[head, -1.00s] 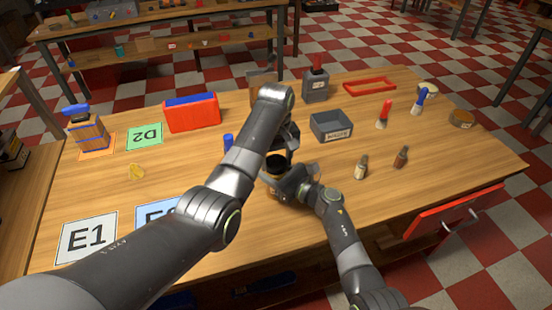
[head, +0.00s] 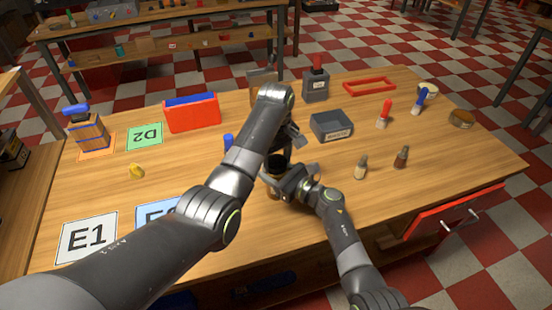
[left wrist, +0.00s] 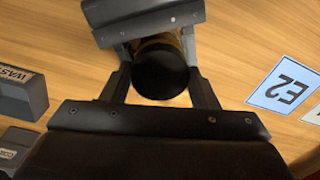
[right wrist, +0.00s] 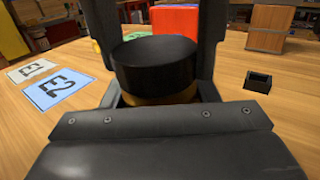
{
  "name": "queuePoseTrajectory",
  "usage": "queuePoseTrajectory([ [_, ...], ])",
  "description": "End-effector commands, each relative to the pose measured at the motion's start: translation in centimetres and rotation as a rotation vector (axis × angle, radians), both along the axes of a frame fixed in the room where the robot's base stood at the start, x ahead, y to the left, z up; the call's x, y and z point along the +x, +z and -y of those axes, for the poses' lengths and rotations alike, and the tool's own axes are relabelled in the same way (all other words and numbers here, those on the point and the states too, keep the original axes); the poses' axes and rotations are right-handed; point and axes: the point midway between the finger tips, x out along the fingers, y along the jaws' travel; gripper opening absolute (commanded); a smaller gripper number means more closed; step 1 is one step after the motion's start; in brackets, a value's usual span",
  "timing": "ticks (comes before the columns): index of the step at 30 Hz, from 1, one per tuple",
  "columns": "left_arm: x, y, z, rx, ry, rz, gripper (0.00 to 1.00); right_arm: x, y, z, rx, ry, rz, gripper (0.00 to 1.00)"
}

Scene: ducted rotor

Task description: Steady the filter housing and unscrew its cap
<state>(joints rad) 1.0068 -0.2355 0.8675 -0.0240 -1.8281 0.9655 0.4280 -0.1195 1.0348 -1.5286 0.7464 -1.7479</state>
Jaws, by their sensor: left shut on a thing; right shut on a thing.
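The filter housing stands on the wooden table with its round black cap (head: 276,161) on top. In the right wrist view a strip of its amber body (right wrist: 160,98) shows below the cap (right wrist: 155,62). My left gripper (head: 281,152) reaches down from above and is shut on the cap, with one finger on each side. The cap also shows between its fingers in the left wrist view (left wrist: 161,73). My right gripper (head: 279,178) is shut on the housing's body below the cap. Most of the body is hidden by the grippers.
A grey open bin (head: 331,126) and small bottles (head: 361,167) stand to the right. A red bin (head: 192,112), a green D2 card (head: 145,135) and a yellow piece (head: 136,171) lie to the left. A blue item (head: 228,142) stands close to my left arm.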

Motion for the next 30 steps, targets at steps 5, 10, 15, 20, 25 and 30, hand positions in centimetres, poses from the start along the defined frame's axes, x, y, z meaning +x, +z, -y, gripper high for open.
queuePoseTrajectory([
  [5, 0.0, 0.4, 0.0, -0.001, 0.000, 0.002, 0.27, 0.0, 0.0, 0.0, 0.000, 0.000, 0.000, 0.00],
  [10, 0.0, 1.0, 0.0, 0.000, -0.001, 0.001, 0.27, 0.0, 0.0, 0.0, 0.000, 0.000, 0.000, 0.00],
  [15, 0.0, 1.6, 0.0, 0.000, -0.001, 0.001, 0.27, 0.0, 0.0, 0.0, 0.000, 0.000, 0.000, 0.00],
  [20, 0.0, 2.1, 0.0, -0.001, 0.000, 0.001, 0.27, 0.0, 0.0, 0.0, 0.000, 0.000, 0.000, 0.00],
  [25, 0.0, 2.2, 0.0, 0.000, 0.000, 0.000, 0.27, 0.0, 0.0, 0.0, 0.000, 0.000, 0.000, 0.00],
  [30, 0.0, 2.2, 0.0, 0.000, 0.000, 0.000, 0.27, 0.0, 0.0, 0.0, 0.000, 0.000, 0.000, 0.00],
])
